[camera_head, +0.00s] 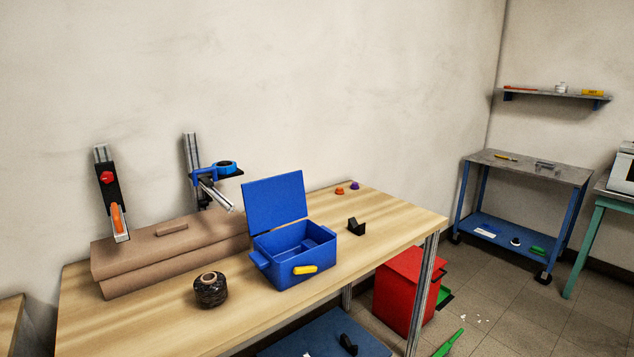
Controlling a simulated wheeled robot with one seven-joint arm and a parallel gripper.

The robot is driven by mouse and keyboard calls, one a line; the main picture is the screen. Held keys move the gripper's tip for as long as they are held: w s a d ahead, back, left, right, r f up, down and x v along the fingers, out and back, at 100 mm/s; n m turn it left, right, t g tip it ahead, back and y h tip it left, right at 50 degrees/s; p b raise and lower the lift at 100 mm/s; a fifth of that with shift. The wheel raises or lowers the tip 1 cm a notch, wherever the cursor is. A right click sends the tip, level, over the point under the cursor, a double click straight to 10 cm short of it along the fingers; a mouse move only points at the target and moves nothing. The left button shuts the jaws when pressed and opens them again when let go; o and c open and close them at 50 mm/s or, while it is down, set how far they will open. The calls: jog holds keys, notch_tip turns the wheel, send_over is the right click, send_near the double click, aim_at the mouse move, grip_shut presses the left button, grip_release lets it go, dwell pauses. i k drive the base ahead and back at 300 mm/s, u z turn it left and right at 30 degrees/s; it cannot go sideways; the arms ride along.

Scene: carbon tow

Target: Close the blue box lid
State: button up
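The blue box (277,267) stands on the wooden table, right of the middle of its top. Its blue lid (274,203) is open and stands up at the back, leaning slightly backward. A yellow handle or latch (305,270) is on the box's front. The inside of the box shows and looks mostly empty, with a blue divider or block in it. My gripper is not in view.
A black spool (211,290) stands left of the box on the table (150,317). A long brown case (168,252) lies behind it. A small black holder (356,227) is to the right. A red bin (403,288) stands on the floor.

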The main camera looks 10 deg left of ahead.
aim_at(275, 201)
jog(key=z, duration=0.45)
jog(key=k, duration=0.5)
jog(key=z, duration=0.1)
jog(key=i, duration=0.85)
jog(key=u, duration=1.2)
jog(key=i, duration=0.85)
jog(key=u, duration=0.6)
